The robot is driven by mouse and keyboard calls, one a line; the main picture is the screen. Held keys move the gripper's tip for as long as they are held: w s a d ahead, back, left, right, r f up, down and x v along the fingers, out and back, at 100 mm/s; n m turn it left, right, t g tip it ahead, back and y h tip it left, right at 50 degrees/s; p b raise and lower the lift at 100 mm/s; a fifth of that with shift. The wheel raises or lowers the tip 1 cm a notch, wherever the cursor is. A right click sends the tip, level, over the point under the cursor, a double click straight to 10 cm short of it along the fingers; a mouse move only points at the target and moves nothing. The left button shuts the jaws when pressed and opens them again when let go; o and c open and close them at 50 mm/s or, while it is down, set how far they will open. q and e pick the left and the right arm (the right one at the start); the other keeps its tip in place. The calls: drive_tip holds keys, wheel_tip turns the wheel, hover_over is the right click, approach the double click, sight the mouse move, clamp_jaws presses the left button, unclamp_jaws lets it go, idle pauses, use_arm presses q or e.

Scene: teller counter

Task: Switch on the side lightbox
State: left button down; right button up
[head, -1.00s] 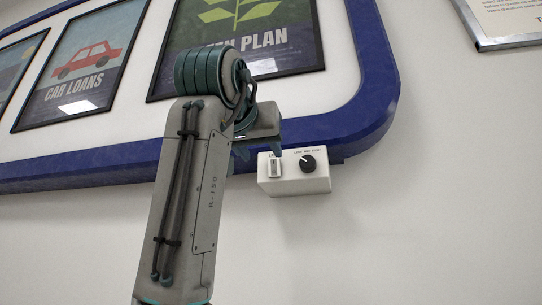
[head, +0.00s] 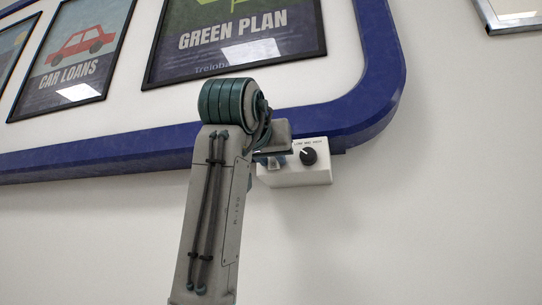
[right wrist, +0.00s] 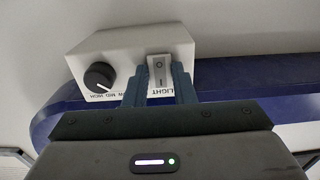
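A white control box (head: 318,174) sits on the wall under the blue-framed lightbox (head: 372,118). It carries a black dial (head: 308,156) and a rocker switch. In the right wrist view the box (right wrist: 108,48) appears upside down, with the dial (right wrist: 99,77) at left and the switch (right wrist: 159,74) marked O and I beside it. My right gripper (right wrist: 158,88) is open, its two teal fingers apart on either side of the switch. I cannot tell whether they touch it. In the head view my right gripper (head: 274,160) hides the switch. My left gripper is out of view.
Posters for car loans (head: 82,45) and a green plan (head: 235,40) hang inside the blue frame. A metal-framed notice (head: 512,22) is at the upper right. The wall right of and below the box is clear.

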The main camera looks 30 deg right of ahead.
drive_tip(key=shift+s+r+g+y, duration=0.1)
drive_tip(key=shift+r+g+y, duration=0.1)
drive_tip(key=shift+g+y, duration=0.25)
drive_tip(key=shift+r+g+y, duration=0.3)
drive_tip(key=shift+g+y, duration=0.55)
drive_tip(key=shift+y, duration=0.1)
drive_tip(key=o, duration=1)
